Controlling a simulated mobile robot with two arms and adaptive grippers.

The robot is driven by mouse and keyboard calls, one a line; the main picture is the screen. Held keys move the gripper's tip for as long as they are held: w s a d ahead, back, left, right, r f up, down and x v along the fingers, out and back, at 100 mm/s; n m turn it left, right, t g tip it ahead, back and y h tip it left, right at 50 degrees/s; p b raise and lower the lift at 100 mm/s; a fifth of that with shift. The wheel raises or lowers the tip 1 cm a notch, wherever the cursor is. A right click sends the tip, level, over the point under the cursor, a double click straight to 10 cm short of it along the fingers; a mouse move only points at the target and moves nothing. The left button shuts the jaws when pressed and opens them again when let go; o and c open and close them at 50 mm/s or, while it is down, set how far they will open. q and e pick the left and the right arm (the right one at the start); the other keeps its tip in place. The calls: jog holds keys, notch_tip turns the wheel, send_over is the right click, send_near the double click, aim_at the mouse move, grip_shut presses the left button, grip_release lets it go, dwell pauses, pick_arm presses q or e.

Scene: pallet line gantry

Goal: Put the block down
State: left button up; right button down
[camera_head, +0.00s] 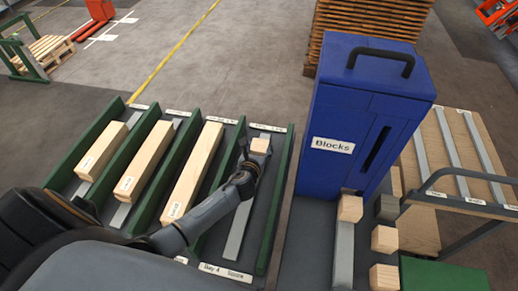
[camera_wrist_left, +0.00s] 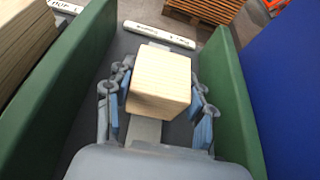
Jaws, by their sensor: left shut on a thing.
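My left gripper (camera_head: 250,158) is shut on a light wooden block (camera_head: 261,146) in the rightmost green-walled bay. In the left wrist view the block (camera_wrist_left: 160,82) sits between the blue-padded fingers of the gripper (camera_wrist_left: 160,108), over a grey strip (camera_wrist_left: 145,131) along the bay floor. The strip also shows in the head view (camera_head: 236,232). The block is near the far end of the bay, apart from both green walls. I cannot tell whether its underside touches the strip. My right gripper is not in view.
Three longer wooden blocks (camera_head: 194,170) lie in the bays to the left, between green dividers (camera_head: 278,205). A blue "Blocks" dispenser (camera_head: 333,112) stands to the right. A small block (camera_head: 350,208) is at its front, and several more lie beside it. The bay strip nearer me is clear.

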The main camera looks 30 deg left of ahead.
pick_arm(q)
jog(key=shift+f, duration=0.2)
jog(key=o, duration=1.2)
jog(key=shift+r, duration=0.1)
jog(key=shift+r, duration=0.2)
jog(key=shift+s, duration=0.3)
jog(key=v, duration=1.1)
jog(key=shift+s+d+r, duration=0.1)
jog(key=shift+s, duration=0.1)
